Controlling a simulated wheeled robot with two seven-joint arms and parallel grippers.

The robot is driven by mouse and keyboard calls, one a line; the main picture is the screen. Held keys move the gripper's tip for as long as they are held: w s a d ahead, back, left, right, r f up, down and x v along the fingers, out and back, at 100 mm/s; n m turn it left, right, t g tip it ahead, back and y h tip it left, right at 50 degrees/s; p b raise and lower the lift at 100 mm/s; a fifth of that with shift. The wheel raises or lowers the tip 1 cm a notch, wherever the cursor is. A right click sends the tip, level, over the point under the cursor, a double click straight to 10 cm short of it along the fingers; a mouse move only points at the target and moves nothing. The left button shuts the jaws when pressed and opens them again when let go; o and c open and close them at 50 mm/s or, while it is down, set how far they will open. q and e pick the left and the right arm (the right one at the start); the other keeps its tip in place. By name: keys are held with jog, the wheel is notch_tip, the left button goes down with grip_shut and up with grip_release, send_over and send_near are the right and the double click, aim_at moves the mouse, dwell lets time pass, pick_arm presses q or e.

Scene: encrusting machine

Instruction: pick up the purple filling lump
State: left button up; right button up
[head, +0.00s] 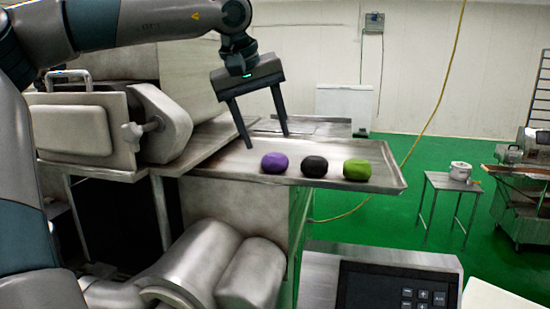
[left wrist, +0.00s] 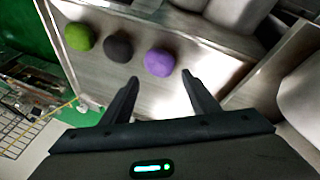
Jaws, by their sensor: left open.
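The purple filling lump (head: 275,162) rests on a metal tray (head: 385,184), leftmost of three lumps in the head view. My left gripper (head: 268,141) is open and empty, pointing down above the tray, behind and a little left of the purple lump. In the left wrist view the purple lump (left wrist: 159,62) lies just beyond the fingertips (left wrist: 160,76), roughly in line with the gap between them. The fingers are apart from it. My right gripper is not in view.
A black lump (head: 314,166) and a green lump (head: 357,169) sit to the right of the purple one on the same tray. The tray has a raised rim. The encrusting machine (head: 160,125) stands at the left, close to the arm. A small table (head: 447,182) stands at the right.

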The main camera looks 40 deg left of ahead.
aim_at(270, 157)
pick_arm(q)
jog(key=shift+w+f, duration=0.2)
jog(key=shift+f, duration=0.3)
jog(key=shift+w+d+f+p, duration=0.1)
jog(key=shift+f+p, duration=0.25)
jog(key=shift+p, duration=0.15)
jog(key=p+x, duration=0.2)
jog(key=x, duration=0.2)
jog(key=shift+d+f, duration=0.15)
jog(key=shift+f, duration=0.1)
jog(key=shift+s+f, duration=0.1)
jog(key=shift+s, duration=0.2)
jog(key=shift+f, duration=0.1)
jog(key=shift+s, duration=0.1)
jog(key=c, duration=0.9)
